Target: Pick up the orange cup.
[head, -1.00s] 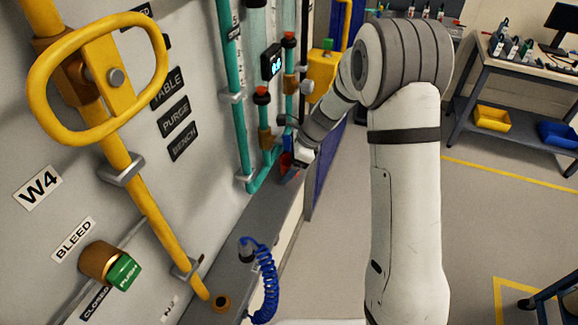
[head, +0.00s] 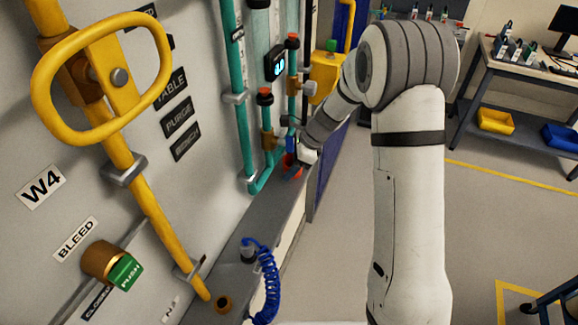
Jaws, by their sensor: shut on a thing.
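The orange cup (head: 288,162) shows as a small orange-red patch above the grey ledge, beside the teal pipes. My gripper (head: 293,169) is at the cup, at the far end of my white arm. It is shut on the cup. The fingers and part of the cup are small and partly hidden by the gripper body. I cannot tell whether the cup touches the ledge.
Teal pipes (head: 243,110) and a small display (head: 275,63) are close to my gripper. The grey ledge (head: 226,262) carries a coiled blue hose (head: 268,283). A yellow handle (head: 46,85) juts from the wall. Floor to the right is open.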

